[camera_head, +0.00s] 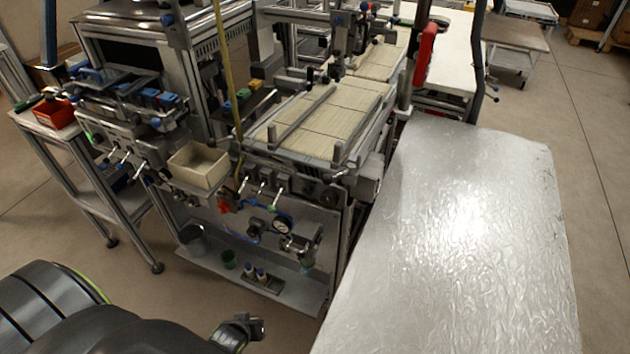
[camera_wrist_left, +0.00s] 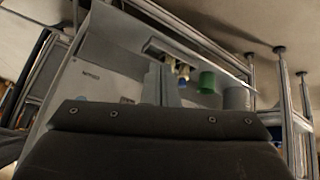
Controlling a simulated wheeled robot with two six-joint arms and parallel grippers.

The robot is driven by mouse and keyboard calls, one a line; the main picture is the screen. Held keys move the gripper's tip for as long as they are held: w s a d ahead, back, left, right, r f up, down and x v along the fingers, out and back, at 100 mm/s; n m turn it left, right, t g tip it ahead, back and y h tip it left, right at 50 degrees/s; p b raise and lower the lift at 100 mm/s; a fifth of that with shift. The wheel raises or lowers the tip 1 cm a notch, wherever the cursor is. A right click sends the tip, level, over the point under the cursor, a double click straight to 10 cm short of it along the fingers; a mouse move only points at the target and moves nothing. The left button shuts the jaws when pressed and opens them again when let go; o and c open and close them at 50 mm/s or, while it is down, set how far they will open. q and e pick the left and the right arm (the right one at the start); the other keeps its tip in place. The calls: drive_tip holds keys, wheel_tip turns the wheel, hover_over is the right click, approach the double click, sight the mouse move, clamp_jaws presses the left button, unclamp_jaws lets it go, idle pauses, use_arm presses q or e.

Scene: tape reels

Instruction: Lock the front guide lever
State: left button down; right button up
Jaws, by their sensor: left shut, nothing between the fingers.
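The machine's bed (camera_head: 325,118) has pale slats and two grey guide rails; the front rail (camera_head: 302,156) runs along its near edge. Several small silver levers (camera_head: 262,190) stick out of the machine's front below the bed. I cannot tell which of them is the front guide lever or how it is set. My left gripper (camera_head: 243,330) is low in front of the machine, well apart from the levers. In the left wrist view its fingers (camera_wrist_left: 162,88) are together and empty. My right gripper is not in view.
A cream bin (camera_head: 198,165) hangs on the machine's front. A shiny wrapped surface (camera_head: 465,240) fills the right. Floor lies clear in front.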

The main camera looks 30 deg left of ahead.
sight(337, 174)
use_arm(q)
drive_tip(key=w+d+r+n+t, duration=0.1)
drive_tip(key=w+r+n+t, duration=0.2)
drive_tip(key=r, duration=1)
drive_tip(key=w+d+r+n+t+b, duration=0.1)
drive_tip(key=w+r+n+t, duration=0.3)
drive_tip(key=r, duration=0.9)
drive_tip(key=w+d+r+n+t+b, duration=0.1)
drive_tip(key=w+r+n+t, duration=0.2)
drive_tip(key=w+r, duration=0.6)
wheel_tip(337, 174, up, 4)
drive_tip(key=shift+d+r+n+t, duration=0.1)
drive_tip(key=shift+d+n+t, duration=0.2)
drive_tip(key=shift+d+n, duration=0.1)
drive_tip(key=shift+w, duration=0.1)
drive_tip(key=w+p, duration=0.2)
drive_tip(key=w, duration=0.8)
drive_tip(key=d, duration=0.1)
drive_tip(key=s+d+f+p, duration=0.1)
drive_tip(key=d, duration=0.1)
drive_tip(key=shift+s+f+p, duration=0.1)
drive_tip(key=shift+p, duration=0.2)
